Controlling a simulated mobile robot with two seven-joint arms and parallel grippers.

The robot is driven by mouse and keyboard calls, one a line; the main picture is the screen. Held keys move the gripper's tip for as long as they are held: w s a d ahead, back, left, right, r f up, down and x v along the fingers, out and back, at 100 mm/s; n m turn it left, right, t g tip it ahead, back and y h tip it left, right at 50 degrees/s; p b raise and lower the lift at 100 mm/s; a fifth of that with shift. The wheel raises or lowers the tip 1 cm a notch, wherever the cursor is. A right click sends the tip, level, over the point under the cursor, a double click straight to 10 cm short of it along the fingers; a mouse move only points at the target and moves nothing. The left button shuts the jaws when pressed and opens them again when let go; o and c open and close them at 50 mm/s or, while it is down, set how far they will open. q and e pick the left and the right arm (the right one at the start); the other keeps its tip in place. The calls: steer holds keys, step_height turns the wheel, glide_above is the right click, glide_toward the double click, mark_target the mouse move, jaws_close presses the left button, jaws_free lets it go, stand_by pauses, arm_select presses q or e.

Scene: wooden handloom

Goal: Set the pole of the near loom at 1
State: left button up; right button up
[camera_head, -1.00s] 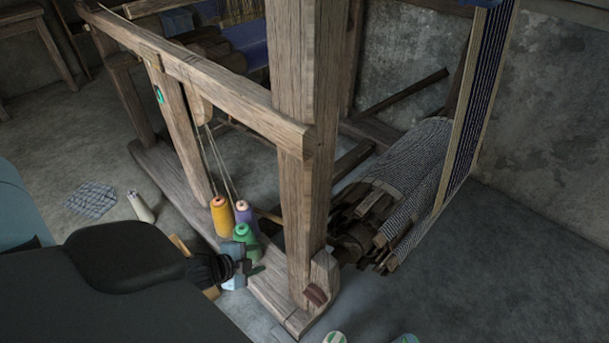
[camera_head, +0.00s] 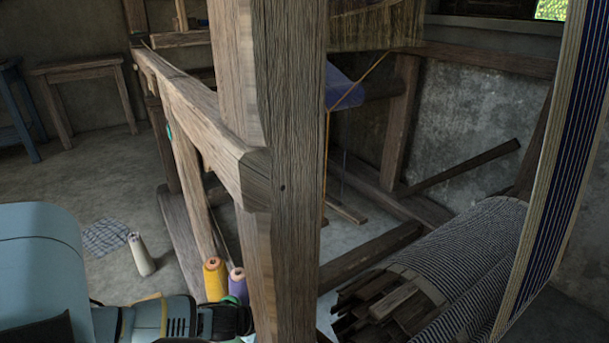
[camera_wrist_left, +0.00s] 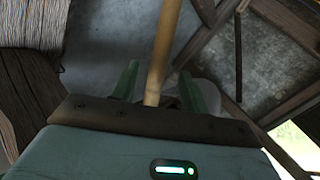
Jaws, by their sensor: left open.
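The near loom's thick wooden post (camera_head: 285,150) stands upright in the middle of the head view, with a side rail (camera_head: 200,110) joined to it. My left gripper (camera_wrist_left: 156,84) shows in the left wrist view with its two green fingers apart. A pale wooden pole (camera_wrist_left: 163,45) runs lengthwise between the open fingers; I cannot tell if they touch it. In the head view my left wrist reaches low toward the post, and the fingertips are hidden. I cannot make out the pole or a mark 1 there. My right gripper is not in view.
A yellow spool (camera_head: 215,280) and a purple spool (camera_head: 238,285) stand close by my left wrist. A striped cloth roll (camera_head: 465,250) is at the right.

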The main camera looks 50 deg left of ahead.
arm_select(q)
steer(key=b+x, duration=0.4)
steer(key=x, duration=0.2)
steer(key=shift+w+f, duration=0.2)
steer(key=shift+f, duration=0.1)
steer(key=shift+w+f+b, duration=0.25)
steer(key=shift+w+b, duration=0.05)
steer(key=shift+w, duration=0.25)
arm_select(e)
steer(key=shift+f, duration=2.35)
arm_select(q)
steer(key=shift+c, duration=0.4)
jaws_close()
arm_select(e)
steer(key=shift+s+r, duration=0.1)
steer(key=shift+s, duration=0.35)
